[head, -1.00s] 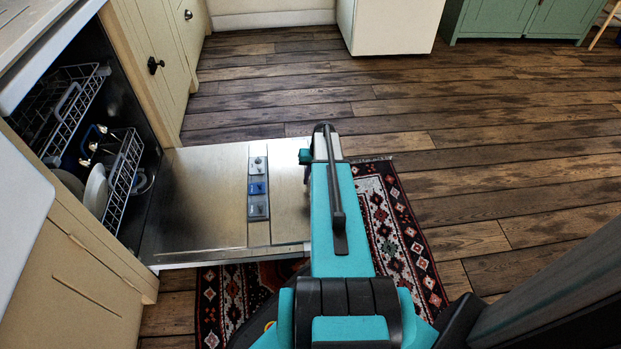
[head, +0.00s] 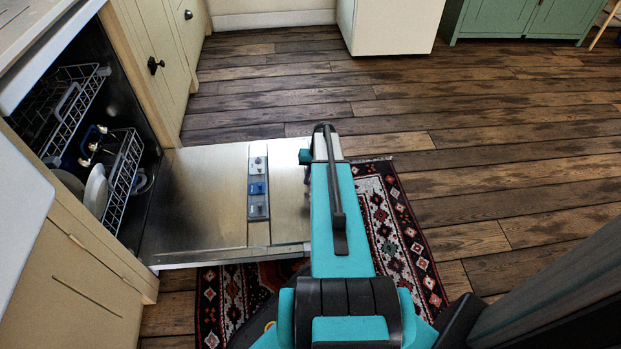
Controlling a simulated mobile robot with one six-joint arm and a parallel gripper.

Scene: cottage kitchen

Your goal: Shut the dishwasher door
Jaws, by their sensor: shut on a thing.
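The dishwasher (head: 110,75) stands open at the left, with wire racks (head: 122,182) and dishes inside. Its door (head: 200,205) is folded down flat over the rug, its steel inner face up. A detergent panel (head: 257,188) runs across the door's inner face. My teal arm reaches forward over the door's outer right edge. My gripper (head: 307,165) is at that edge, mostly hidden behind the arm. Its fingertips and their contact with the door edge are not clearly seen.
A patterned rug (head: 395,230) lies under the door and my arm. Cream cabinets (head: 150,50) with dark knobs line the left. A white appliance (head: 392,25) and a green cabinet (head: 520,18) stand at the back. The wooden floor to the right is clear.

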